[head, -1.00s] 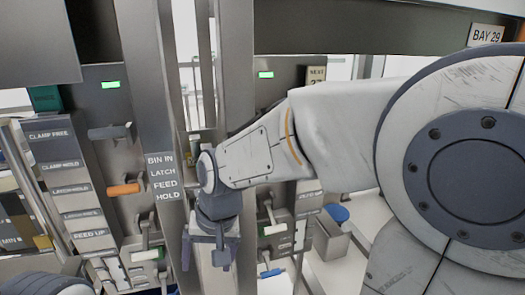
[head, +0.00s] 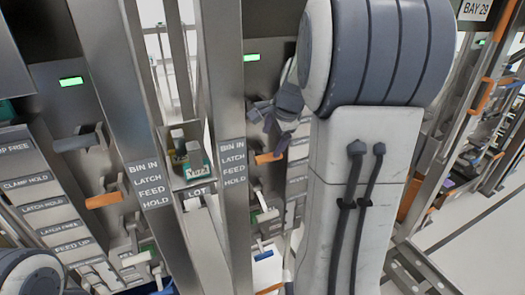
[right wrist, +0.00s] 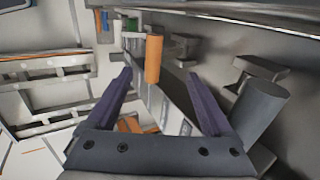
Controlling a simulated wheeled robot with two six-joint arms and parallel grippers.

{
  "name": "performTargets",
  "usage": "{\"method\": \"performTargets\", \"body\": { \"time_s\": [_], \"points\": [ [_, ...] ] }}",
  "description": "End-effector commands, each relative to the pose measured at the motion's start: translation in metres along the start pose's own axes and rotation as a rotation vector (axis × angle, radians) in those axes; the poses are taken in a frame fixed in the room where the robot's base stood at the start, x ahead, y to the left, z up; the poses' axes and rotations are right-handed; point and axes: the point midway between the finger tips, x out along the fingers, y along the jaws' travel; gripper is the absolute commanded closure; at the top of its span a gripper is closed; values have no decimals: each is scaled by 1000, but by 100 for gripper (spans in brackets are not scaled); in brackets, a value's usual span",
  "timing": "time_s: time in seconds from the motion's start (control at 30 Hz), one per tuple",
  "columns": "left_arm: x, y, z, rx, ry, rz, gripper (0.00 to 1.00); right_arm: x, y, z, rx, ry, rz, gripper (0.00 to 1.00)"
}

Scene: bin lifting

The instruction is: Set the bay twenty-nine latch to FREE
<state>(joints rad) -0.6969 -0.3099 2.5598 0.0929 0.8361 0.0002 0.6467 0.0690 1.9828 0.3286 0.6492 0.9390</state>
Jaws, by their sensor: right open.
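The panel in the middle of the head view has an orange latch handle (head: 268,157). In the right wrist view an orange handle (right wrist: 153,55) stands upright in the picture, between the fingertips and apparently beyond them. My right gripper (head: 277,122) is partly hidden by my own arm, just above the orange handle in the head view. In the right wrist view its purple fingers (right wrist: 158,76) are spread, with nothing held. A second orange handle (head: 104,200) is on the left panel. The BAY 29 sign (head: 475,10) is at the top right. My left gripper is out of view.
A thick grey cylinder handle (right wrist: 262,107) stands close right of my right fingers. A metal post (head: 225,190) labelled BIN IN, LATCH, FEED, HOLD borders the middle panel. A bin with small boxes (head: 190,178) sits left of it. Open floor (head: 485,235) shows at right.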

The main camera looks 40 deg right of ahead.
Motion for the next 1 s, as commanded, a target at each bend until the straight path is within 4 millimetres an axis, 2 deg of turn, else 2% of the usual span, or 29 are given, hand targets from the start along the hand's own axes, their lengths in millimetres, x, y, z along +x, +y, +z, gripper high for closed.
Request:
{"method": "performTargets", "body": {
  "time_s": [0.3,0.5,0.67,0.93,0.97,1.0],
  "points": [
    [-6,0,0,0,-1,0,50,56,4,-7,8,2,7,14],
    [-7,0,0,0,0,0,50,85,3,-6,6,2,5,14],
    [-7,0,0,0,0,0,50,95,3,-5,3,3,3,14],
    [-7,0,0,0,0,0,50,97,2,-4,2,3,1,14],
    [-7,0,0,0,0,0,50,96,2,-4,2,3,1,22],
    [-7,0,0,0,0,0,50,96,2,-4,2,3,2,37]
  ]
}}
